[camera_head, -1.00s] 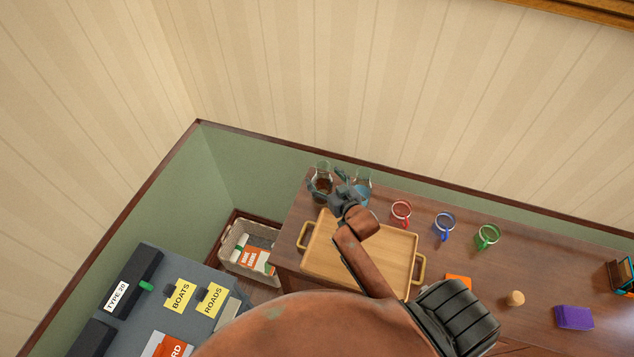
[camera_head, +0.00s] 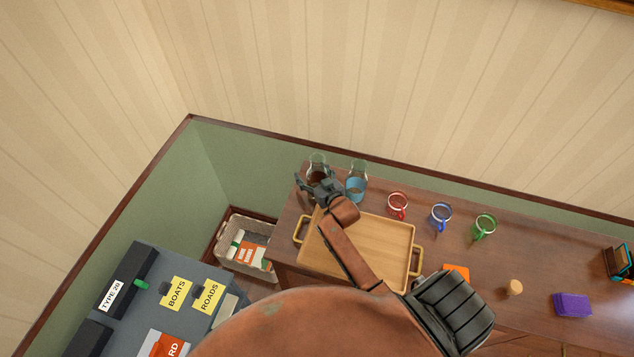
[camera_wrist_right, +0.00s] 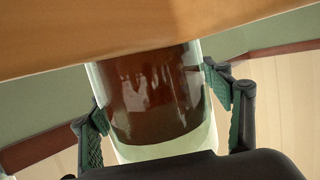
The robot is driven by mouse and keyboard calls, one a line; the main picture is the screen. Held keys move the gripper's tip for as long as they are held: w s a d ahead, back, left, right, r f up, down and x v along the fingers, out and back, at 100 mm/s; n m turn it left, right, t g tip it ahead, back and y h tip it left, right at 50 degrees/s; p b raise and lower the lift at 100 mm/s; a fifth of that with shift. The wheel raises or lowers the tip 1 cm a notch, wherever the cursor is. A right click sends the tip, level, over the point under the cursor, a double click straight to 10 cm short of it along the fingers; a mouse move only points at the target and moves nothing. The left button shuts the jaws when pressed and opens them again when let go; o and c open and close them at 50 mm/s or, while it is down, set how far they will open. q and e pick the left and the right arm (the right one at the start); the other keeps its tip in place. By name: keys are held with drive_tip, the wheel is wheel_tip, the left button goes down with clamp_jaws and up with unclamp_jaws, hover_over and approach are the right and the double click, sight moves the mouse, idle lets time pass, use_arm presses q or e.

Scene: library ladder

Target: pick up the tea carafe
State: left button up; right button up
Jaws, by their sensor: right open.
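The tea carafe (camera_head: 318,162) is clear glass with dark brown tea and stands at the far left corner of the wooden counter. My right gripper (camera_head: 316,186) is at it in the head view and hides much of its body. In the right wrist view the carafe (camera_wrist_right: 155,95) fills the middle, between the two green-padded fingers of my right gripper (camera_wrist_right: 168,110). The fingers are open, one on each side. The right-hand fingertip is very close to the glass; contact is unclear. My left gripper is not in view.
A second carafe with blue contents (camera_head: 356,187) stands just right of my gripper. A wooden tray (camera_head: 385,245) with brass handles lies below my forearm. Red (camera_head: 398,206), blue (camera_head: 441,217) and green (camera_head: 484,227) mugs stand to the right. The wall is close behind.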

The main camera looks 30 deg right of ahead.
drive_tip(key=shift+w, duration=0.15)
drive_tip(key=shift+c, duration=0.5)
clamp_jaws()
idle(0.4)
drive_tip(key=shift+w+r, duration=0.1)
drive_tip(key=shift+r, duration=0.05)
